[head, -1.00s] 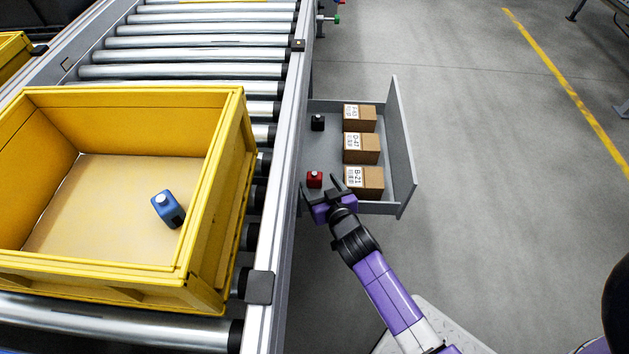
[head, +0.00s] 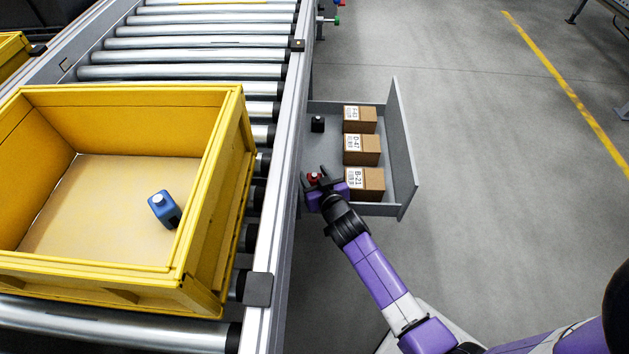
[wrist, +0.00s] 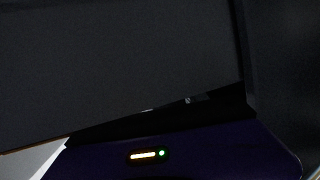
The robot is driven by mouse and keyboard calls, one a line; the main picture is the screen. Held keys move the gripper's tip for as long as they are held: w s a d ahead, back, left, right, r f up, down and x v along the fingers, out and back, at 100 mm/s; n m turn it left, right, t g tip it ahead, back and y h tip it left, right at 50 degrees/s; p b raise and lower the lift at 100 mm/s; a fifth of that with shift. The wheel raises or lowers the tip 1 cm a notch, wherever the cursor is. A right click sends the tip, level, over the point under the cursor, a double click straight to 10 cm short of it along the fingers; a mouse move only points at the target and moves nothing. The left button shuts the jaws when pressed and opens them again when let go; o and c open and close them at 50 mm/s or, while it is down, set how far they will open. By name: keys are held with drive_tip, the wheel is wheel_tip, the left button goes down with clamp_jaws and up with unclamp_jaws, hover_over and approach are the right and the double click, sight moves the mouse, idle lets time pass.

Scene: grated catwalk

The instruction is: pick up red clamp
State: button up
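The red clamp (head: 314,177) sits in the open grey drawer (head: 330,148), near its front left corner, in the head view. My gripper (head: 314,175) is at the clamp, with a dark finger on either side of it. The fingers partly hide the clamp, and I cannot tell whether they touch it or are closed on it. The wrist view is mostly dark and does not show the clamp clearly.
Several labelled brown boxes, the nearest one (head: 365,184) close beside my gripper, line the drawer's right side. A black clamp-like item (head: 318,124) lies farther back. The conveyor rail (head: 284,150) borders the drawer's left. A yellow crate (head: 228,160) holds a blue item (head: 163,207).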

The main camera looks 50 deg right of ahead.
sight(314, 174)
drive_tip(key=c, duration=0.4)
drive_tip(key=shift+r, duration=0.15)
drive_tip(key=shift+c, duration=0.2)
wheel_tip(314, 174, up, 7)
drive_tip(key=p, duration=0.3)
drive_tip(key=s+a, duration=0.4)
drive_tip(key=s, duration=0.4)
drive_tip(key=s+a, duration=0.5)
drive_tip(key=s, duration=0.2)
drive_tip(key=shift+s+p, duration=0.35)
drive_tip(key=shift+p, duration=0.1)
drive_tip(key=shift+f, duration=0.2)
